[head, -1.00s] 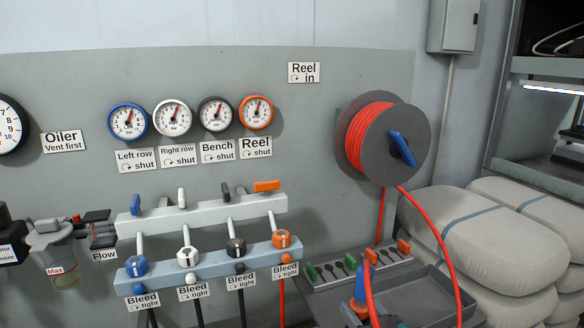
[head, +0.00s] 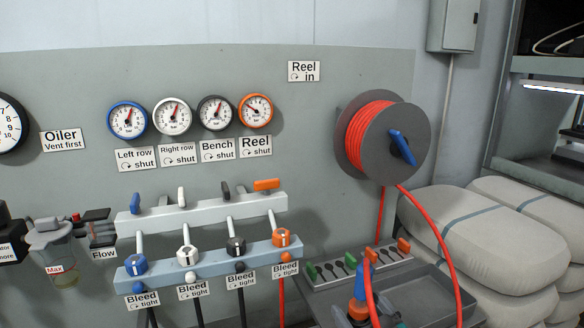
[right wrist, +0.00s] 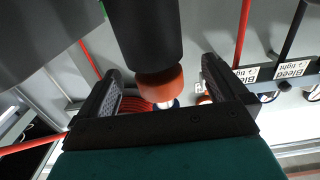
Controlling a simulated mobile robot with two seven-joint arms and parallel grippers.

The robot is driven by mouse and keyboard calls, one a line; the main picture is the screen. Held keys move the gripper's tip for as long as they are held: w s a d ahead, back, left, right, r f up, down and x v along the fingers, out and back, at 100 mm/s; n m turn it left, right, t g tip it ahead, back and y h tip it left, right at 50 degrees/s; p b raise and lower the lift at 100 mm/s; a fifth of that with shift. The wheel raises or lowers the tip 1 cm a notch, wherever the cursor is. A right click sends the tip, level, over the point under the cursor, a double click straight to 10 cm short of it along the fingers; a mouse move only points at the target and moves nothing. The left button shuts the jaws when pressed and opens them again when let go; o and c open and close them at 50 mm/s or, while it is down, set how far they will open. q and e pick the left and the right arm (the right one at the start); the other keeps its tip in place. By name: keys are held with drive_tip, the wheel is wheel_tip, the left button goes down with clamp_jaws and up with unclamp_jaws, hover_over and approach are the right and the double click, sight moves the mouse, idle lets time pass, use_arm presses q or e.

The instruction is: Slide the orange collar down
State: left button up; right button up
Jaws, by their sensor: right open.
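An orange collar (right wrist: 160,83) shows in the right wrist view at the end of a thick black cylinder (right wrist: 147,35), with a pale metal tip beyond it. My right gripper (right wrist: 162,72) is open, with one black finger on each side of the collar. Gaps show between the fingers and the collar, so it is not gripped. In the head view, a small blue and orange item (head: 358,311) sits at the bottom beside the red hose; its detail is too small to tell apart from my gripper. My left gripper is not in view.
The red hose reel (head: 383,140) hangs on the wall, and its hose (head: 446,250) loops down to the grey tray (head: 428,296). A valve manifold (head: 208,262) stands at the left, under four gauges. Pale padded bundles (head: 470,240) lie at the right.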

idle(0.3)
drive_tip(key=shift+s+d+r, duration=0.1)
drive_tip(key=shift+s, duration=0.15)
drive_tip(key=shift+p+v, duration=1.35)
drive_tip(key=shift+v, duration=0.35)
drive_tip(key=p, duration=0.3)
approach(365, 315)
drive_tip(key=w, duration=0.2)
drive_tip(key=shift+w+a+f, duration=0.35)
drive_tip(key=shift+w, duration=0.05)
